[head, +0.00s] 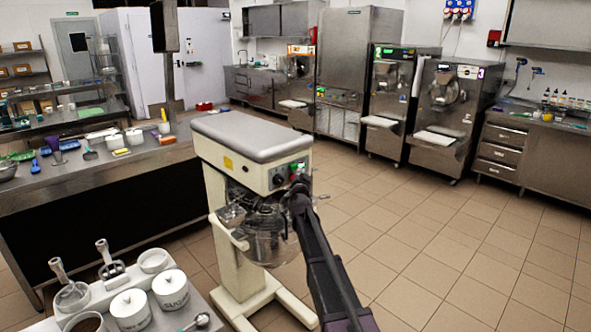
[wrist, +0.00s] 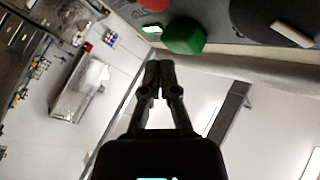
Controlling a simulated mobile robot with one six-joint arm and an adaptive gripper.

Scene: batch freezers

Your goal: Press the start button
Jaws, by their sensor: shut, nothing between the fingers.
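A cream stand mixer (head: 250,150) with a grey top stands in the middle of the head view. Its control panel carries a green button (head: 293,178), which shows large in the wrist view (wrist: 184,36). A red button (wrist: 155,4) and a black knob (wrist: 275,20) sit on the same panel, partly cut off. My gripper (head: 298,187) is at the panel, partly hiding it. In the wrist view my gripper (wrist: 160,68) is shut and empty, its tips just short of the green button in the picture. Contact with the button cannot be told.
A wire-guarded bowl (head: 265,235) hangs below the mixer's head, beside my arm. A counter with white sugar jars (head: 170,288) stands at the front left. A long worktable (head: 95,180) is behind it. The tiled floor (head: 430,240) to the right is clear.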

